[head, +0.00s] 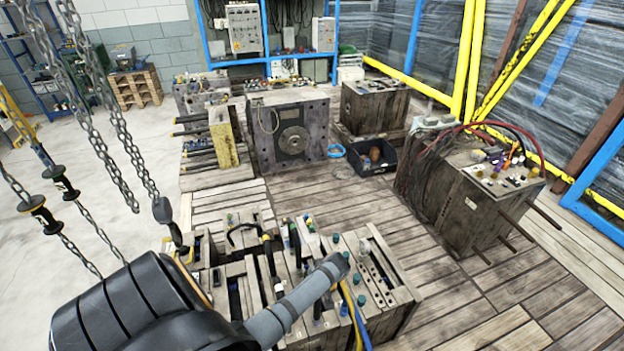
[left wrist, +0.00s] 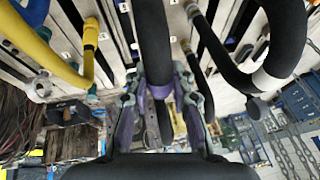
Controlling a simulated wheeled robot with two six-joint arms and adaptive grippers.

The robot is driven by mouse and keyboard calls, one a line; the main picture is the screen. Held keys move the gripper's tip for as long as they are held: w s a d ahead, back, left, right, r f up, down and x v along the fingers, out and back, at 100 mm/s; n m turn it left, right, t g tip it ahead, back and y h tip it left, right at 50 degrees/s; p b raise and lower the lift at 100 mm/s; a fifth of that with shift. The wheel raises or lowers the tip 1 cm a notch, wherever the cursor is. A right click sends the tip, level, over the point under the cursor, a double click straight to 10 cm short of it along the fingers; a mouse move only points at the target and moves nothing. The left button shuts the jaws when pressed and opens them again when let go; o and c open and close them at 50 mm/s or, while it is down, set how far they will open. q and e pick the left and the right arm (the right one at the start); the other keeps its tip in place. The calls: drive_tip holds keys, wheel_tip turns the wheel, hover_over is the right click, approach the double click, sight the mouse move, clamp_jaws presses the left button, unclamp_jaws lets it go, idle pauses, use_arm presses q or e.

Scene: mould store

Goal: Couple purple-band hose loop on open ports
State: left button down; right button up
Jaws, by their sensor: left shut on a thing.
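My left gripper (left wrist: 160,92) is shut on a thick black hose (left wrist: 154,40) with a purple band (left wrist: 160,91) between the fingers. The hose runs up through the middle of the left wrist view; its ends are hidden. In the head view, my dark left arm and grey link reach over the near mould block (head: 402,292); the gripper and hose cannot be made out there. Teal and blue fittings (head: 336,238) stand on the block's slotted top. I cannot tell which ports are open. My right gripper is in neither view.
A yellow hose (left wrist: 88,45) and a black hose with a white band (left wrist: 272,82) flank the held hose closely. Chains (head: 105,110) hang at left. Another mould block with hoses (head: 450,205) stands at right. A dark bin (head: 372,165) sits on the plank floor behind.

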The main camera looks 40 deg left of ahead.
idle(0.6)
use_arm(q)
drive_tip(key=shift+f, duration=0.1)
drive_tip(key=c, duration=1.1)
unclamp_jaws()
drive_tip(key=shift+d, duration=0.1)
drive_tip(key=v, duration=1.2)
